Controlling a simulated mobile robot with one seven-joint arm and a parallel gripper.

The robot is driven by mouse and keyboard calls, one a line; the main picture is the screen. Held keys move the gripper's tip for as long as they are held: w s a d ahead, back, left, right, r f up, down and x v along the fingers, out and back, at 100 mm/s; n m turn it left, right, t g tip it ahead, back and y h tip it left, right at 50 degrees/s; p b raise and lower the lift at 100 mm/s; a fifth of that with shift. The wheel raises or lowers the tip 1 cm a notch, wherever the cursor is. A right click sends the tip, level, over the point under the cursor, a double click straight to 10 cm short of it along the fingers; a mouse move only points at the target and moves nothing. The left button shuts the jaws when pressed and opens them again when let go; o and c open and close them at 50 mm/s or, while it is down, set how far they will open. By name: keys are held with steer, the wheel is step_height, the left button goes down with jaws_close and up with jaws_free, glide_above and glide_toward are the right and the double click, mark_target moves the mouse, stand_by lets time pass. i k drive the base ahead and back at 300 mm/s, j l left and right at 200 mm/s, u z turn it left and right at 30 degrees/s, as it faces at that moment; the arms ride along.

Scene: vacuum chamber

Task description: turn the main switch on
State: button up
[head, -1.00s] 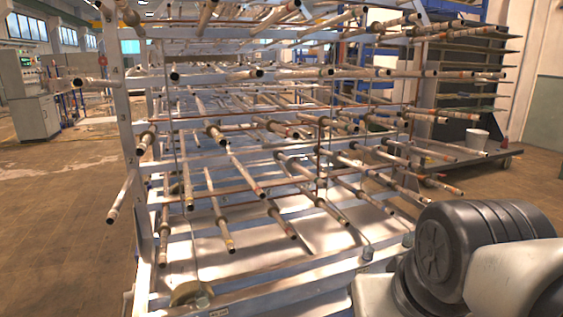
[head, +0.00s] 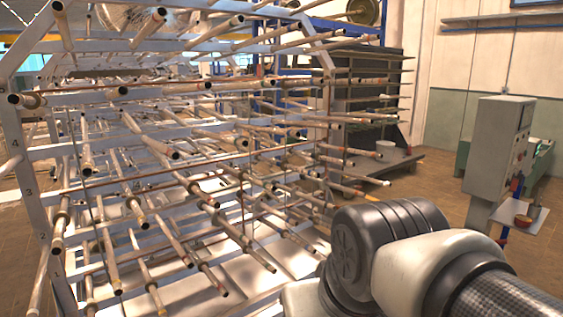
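A grey upright control cabinet (head: 494,152) stands at the right. Its right-hand face carries a dark panel and several small knobs or buttons, seen at a steep angle. I cannot tell whether one of them is the main switch, or how it is set. Part of my arm shows at the lower right, but my gripper is out of view.
A large metal rack (head: 40,150) with many protruding tubes fills the left and middle, close in front. A small shelf (head: 517,217) with small items sits beside the cabinet. Dark shelving (head: 370,95) stands behind the rack. Floor (head: 430,190) shows free between rack and cabinet.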

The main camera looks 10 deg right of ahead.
mark_target(513, 184)
steer(key=l+z, duration=0.15)
steer(key=z, duration=1.4)
steer(key=i+l+z, duration=0.1)
steer(key=i+l, duration=0.55)
steer(key=i, duration=0.3)
steer(key=i+l+z, duration=0.15)
steer(key=i+l, duration=0.15)
steer(key=i, duration=0.15)
steer(key=i+l+z, duration=0.1)
steer(key=i+l, duration=0.15)
steer(key=i, duration=0.25)
steer(key=i+l+z, duration=0.1)
steer(key=i, duration=0.35)
steer(key=i+l, duration=0.25)
steer(key=i, duration=0.25)
steer(key=l+z, duration=0.05)
